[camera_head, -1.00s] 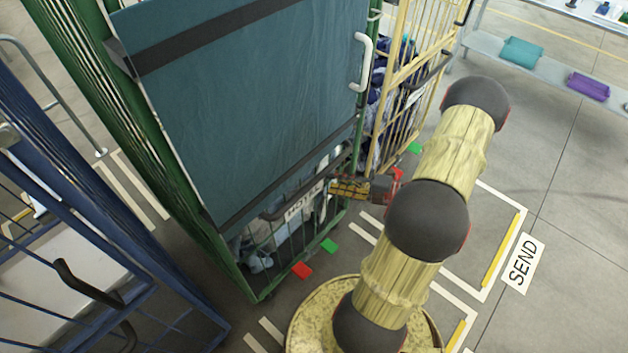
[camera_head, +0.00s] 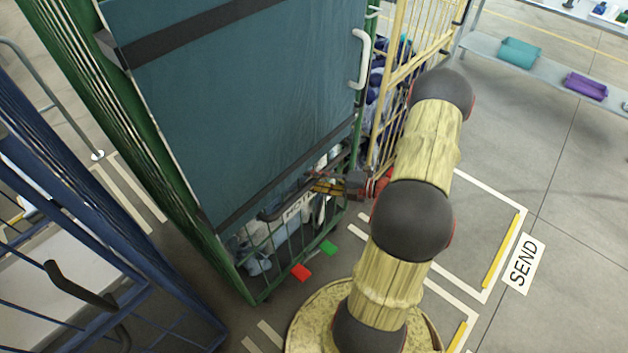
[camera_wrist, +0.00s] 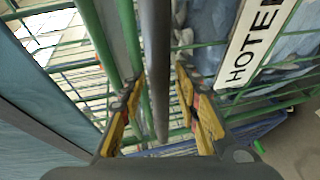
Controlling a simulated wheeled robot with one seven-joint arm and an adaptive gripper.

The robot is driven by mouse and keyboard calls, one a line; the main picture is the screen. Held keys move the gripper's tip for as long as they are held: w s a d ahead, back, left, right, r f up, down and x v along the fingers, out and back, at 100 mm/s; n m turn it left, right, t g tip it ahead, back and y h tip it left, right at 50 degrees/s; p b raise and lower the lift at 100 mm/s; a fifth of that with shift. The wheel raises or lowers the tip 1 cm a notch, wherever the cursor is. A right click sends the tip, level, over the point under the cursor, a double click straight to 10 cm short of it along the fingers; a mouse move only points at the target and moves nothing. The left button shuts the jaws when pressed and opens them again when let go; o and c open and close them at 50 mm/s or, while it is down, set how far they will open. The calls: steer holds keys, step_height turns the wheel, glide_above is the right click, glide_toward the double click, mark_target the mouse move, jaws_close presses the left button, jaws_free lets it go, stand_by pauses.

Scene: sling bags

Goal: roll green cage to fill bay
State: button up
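The green cage (camera_head: 118,130) stands upright at centre left in the head view, with a teal cover (camera_head: 240,110) over its upper front. A dark handle bar (camera_head: 272,215) runs across it below the cover, near a white HOTEL sign. My gripper (camera_head: 318,186) is at the right part of this bar. In the wrist view my gripper (camera_wrist: 160,82) is open, with the dark bar (camera_wrist: 155,40) between its two yellow-padded fingers and gaps showing on both sides. The HOTEL sign (camera_wrist: 255,42) is right of the fingers. I cannot tell which floor bay is the fill bay.
A blue cage (camera_head: 75,200) stands close on the left. A yellow cage (camera_head: 425,40) with bags is behind on the right. A white-lined bay lies beside the SEND sign (camera_head: 524,263). Red (camera_head: 301,272) and green (camera_head: 329,248) floor markers lie before the green cage.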

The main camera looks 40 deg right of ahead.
jaws_close()
stand_by(0.7)
